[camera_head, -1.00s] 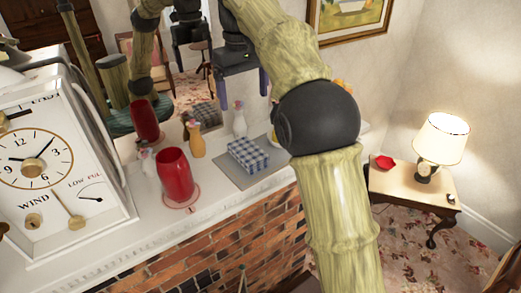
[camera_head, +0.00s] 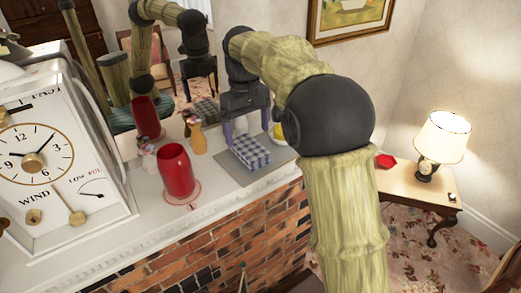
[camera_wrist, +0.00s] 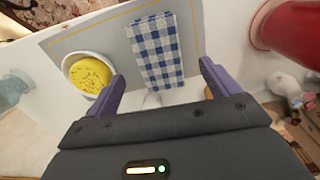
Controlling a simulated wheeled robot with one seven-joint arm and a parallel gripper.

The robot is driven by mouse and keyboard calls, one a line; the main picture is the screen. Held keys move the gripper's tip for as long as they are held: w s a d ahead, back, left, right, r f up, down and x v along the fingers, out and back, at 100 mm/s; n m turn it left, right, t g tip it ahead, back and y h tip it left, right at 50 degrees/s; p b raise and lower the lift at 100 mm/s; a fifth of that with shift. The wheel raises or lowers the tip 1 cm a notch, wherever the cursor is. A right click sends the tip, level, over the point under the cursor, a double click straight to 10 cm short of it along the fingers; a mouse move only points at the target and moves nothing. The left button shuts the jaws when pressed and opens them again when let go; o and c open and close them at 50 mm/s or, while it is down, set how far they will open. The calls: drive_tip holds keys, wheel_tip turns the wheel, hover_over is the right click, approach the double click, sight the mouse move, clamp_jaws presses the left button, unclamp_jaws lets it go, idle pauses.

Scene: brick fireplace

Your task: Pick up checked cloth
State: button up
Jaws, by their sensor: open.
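The checked cloth (camera_head: 252,153) is a folded blue-and-white block lying on a grey mat (camera_head: 238,178) on the mantel. In the wrist view the cloth (camera_wrist: 156,50) lies ahead of and between the two purple fingers. My gripper (camera_head: 246,128) is open and empty, just behind and above the cloth in the head view. In the wrist view its fingertips (camera_wrist: 160,75) are spread wider than the cloth. I cannot tell the exact height gap. Part of the cloth's far side is hidden by the gripper in the head view.
A white bowl with yellow contents (camera_wrist: 90,73) sits close beside the cloth. A red vase (camera_head: 177,171) stands to the left on the mantel, with an orange bottle (camera_head: 197,138) behind it. A large white clock (camera_head: 55,150) fills the left. The mirror is behind.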

sight(249, 147)
drive_tip(key=shift+f, duration=0.6)
drive_tip(key=shift+f, duration=0.1)
wheel_tip(249, 147, down, 5)
drive_tip(key=shift+p, duration=0.95)
drive_tip(key=c, duration=1.1)
drive_tip(key=shift+o, duration=0.2)
wheel_tip(249, 147, up, 10)
drive_tip(key=shift+b, duration=0.75)
